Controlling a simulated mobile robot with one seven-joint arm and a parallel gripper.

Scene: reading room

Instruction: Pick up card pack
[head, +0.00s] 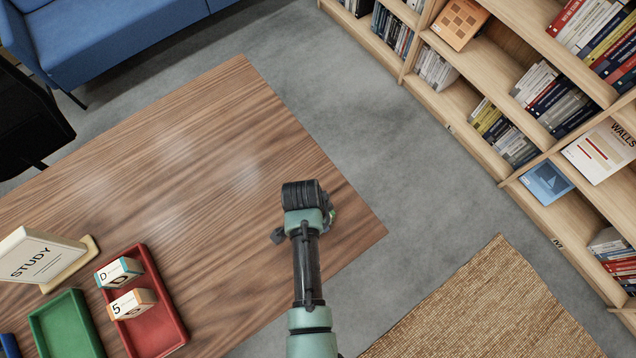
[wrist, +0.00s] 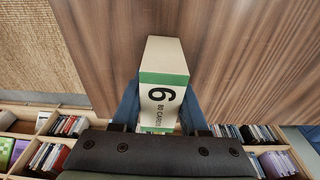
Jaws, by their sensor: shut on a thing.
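A white card pack (wrist: 162,85) with a green band and a black "6" and "80 CARDS" shows in the wrist view. My gripper (wrist: 160,112) is shut on it, with a blue finger on each side. Wood tabletop fills the view behind the pack; I cannot tell whether they touch. In the head view my arm reaches over the right part of the wooden table (head: 190,160); its own links hide the fingers and most or all of the pack. Two other packs, one teal-banded (head: 120,271) and one orange-banded (head: 132,303), are in the red tray (head: 172,325).
A green tray (head: 68,325) and a "STUDY" sign (head: 42,258) stand at the table's left. The table's middle and far end are clear. Bookshelves (head: 470,130) line the right, a blue sofa (head: 110,35) is at the upper left, and a woven rug (head: 490,310) lies on the floor.

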